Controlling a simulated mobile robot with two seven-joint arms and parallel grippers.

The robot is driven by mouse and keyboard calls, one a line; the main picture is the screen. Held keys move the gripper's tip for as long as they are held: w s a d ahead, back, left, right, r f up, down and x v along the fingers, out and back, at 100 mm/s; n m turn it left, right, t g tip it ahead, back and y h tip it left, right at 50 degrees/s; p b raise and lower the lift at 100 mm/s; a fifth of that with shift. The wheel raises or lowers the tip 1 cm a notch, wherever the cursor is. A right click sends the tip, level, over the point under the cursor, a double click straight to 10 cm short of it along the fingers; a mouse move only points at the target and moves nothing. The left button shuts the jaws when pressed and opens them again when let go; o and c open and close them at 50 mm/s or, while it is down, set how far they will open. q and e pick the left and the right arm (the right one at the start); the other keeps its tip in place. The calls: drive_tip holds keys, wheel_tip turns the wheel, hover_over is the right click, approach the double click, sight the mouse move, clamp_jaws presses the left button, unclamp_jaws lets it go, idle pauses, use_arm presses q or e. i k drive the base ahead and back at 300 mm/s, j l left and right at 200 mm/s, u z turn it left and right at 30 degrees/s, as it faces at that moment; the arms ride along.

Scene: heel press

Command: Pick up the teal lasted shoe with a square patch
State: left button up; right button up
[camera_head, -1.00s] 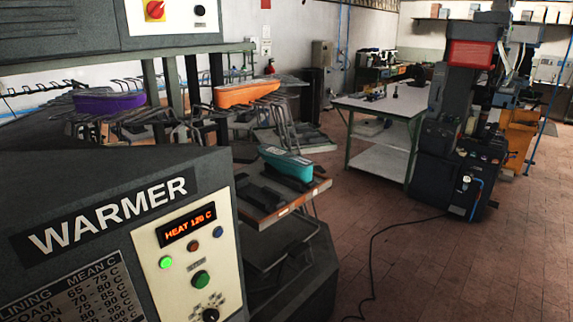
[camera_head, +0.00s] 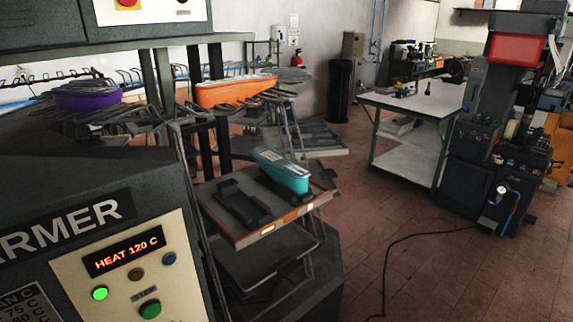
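The teal lasted shoe (camera_head: 284,173) lies on a wooden-edged tray (camera_head: 245,240) of the warmer, toward the tray's far right side. A pale top shows along its upper edge. I cannot make out a square patch on it at this size. A dark empty holder (camera_head: 243,205) sits to its left on the same tray. Neither of my grippers is in view.
The warmer's control panel (camera_head: 130,270) fills the near left. An orange shoe (camera_head: 235,92) and a purple shoe (camera_head: 87,96) sit on wire racks behind. A white-topped table (camera_head: 418,100) and a dark press machine (camera_head: 490,160) stand right. A black cable (camera_head: 385,265) crosses the open tiled floor.

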sight(292, 177)
drive_tip(key=i+l+u, duration=0.1)
drive_tip(key=i+l, duration=0.25)
drive_tip(key=l, duration=0.3)
drive_tip(key=i+l+u, duration=0.15)
drive_tip(key=l, duration=0.2)
drive_tip(key=i+l, duration=0.15)
drive_tip(key=l, duration=0.2)
drive_tip(key=i+l+u, duration=0.15)
drive_tip(key=l, duration=0.2)
drive_tip(key=i+l+u, duration=0.1)
drive_tip(key=l, duration=0.25)
drive_tip(key=i, duration=0.05)
